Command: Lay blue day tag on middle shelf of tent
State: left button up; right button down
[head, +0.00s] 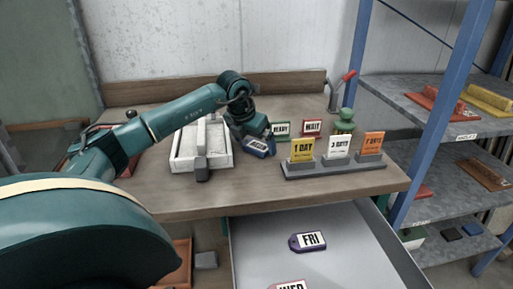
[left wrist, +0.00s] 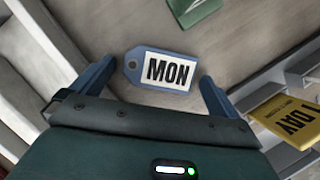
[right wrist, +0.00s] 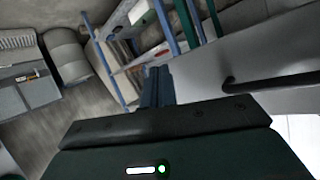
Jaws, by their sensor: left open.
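The blue day tag, marked MON (left wrist: 170,71), lies on the wooden bench top in the left wrist view. In the head view the blue tag (head: 259,148) is partly hidden under my left gripper (head: 254,136). My left gripper (left wrist: 156,76) is open, with one finger on each side of the tag and a gap on both sides. My right gripper (right wrist: 157,86) shows only in the right wrist view; its fingers are together with nothing visible between them. I cannot make out a tent in any view.
A white tray (head: 184,163) stands left of the tag. A stand (head: 330,170) with yellow, white and orange day cards is at the right. An open drawer below holds a purple FRI tag (head: 308,241) and a WED tag. A blue-posted rack (head: 430,120) stands at the right.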

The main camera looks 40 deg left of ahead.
pick_arm(q)
jog(key=shift+f, duration=0.2)
jog(key=c, duration=1)
jog(key=shift+o, duration=0.2)
jog(key=shift+r, duration=0.15)
